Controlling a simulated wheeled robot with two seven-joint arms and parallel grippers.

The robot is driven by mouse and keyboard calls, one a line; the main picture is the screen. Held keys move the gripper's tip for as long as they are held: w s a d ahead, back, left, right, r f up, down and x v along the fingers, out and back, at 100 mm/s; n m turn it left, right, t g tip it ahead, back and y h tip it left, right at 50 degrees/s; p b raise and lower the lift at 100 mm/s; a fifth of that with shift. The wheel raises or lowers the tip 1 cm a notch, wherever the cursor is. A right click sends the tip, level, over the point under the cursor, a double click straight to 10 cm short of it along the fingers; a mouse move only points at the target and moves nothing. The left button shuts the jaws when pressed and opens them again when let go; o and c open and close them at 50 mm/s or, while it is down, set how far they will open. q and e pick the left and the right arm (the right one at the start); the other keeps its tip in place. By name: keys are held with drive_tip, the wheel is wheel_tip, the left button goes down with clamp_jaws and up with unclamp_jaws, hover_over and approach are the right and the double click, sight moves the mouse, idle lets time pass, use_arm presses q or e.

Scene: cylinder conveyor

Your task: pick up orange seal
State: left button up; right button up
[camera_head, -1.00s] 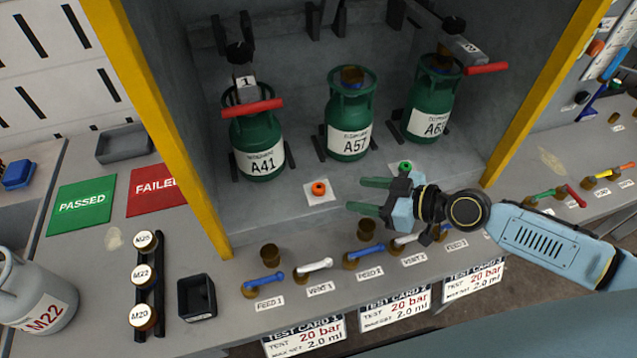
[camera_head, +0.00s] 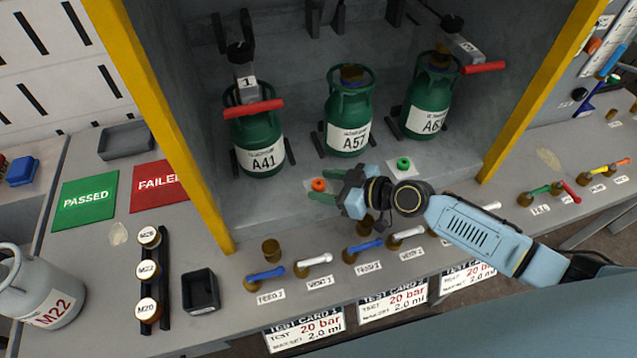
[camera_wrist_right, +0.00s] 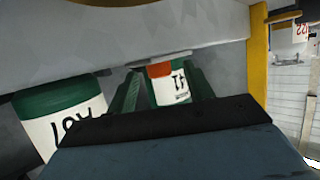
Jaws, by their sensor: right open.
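The orange seal (camera_head: 318,185) is a small round piece on a white square on the grey bench, in front of cylinders A41 (camera_head: 256,135) and A57 (camera_head: 347,125). My right gripper (camera_head: 322,183) is open, with its green fingers pointing left. In the head view, the seal shows between the fingertips. In the right wrist view, the orange seal (camera_wrist_right: 160,69) also shows between the green fingers (camera_wrist_right: 163,88), in front of a white-labelled cylinder. I cannot tell whether the fingers touch it. My left gripper is out of view.
A green seal (camera_head: 403,163) sits to the right, near the third cylinder (camera_head: 428,95). Yellow posts (camera_head: 165,130) frame the bay. Several valve handles (camera_head: 265,274) line the front edge. A black tray (camera_head: 200,291) and a rack of round-topped fittings (camera_head: 148,270) stand at left.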

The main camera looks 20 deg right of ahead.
drive_tip(key=c, duration=1.1)
drive_tip(key=shift+o, duration=0.2)
